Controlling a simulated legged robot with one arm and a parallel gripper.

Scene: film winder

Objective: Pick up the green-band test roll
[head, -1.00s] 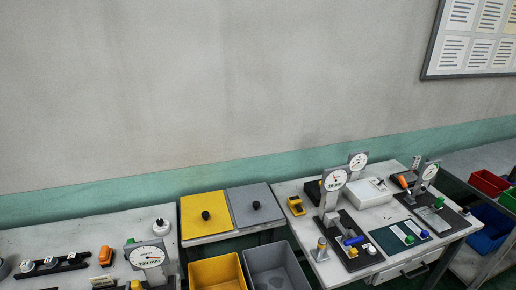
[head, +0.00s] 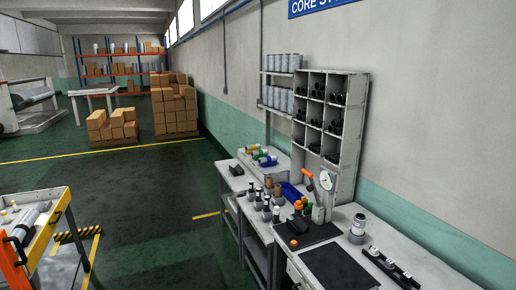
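Several small rolls with coloured parts lie on the far end of the bench along the right wall. One of them looks green (head: 260,154), with a yellow one (head: 252,148) and a blue one (head: 269,161) beside it. They are too small to tell whether the green one is the green-band test roll. My gripper is not in view.
The bench (head: 249,214) runs along the right wall, with a pigeonhole rack (head: 339,73), a dial gauge (head: 326,180), bottles and a black mat (head: 339,266). A cart (head: 61,207) stands at left. Boxes on pallets (head: 174,104) stand farther back. The dark floor between is clear.

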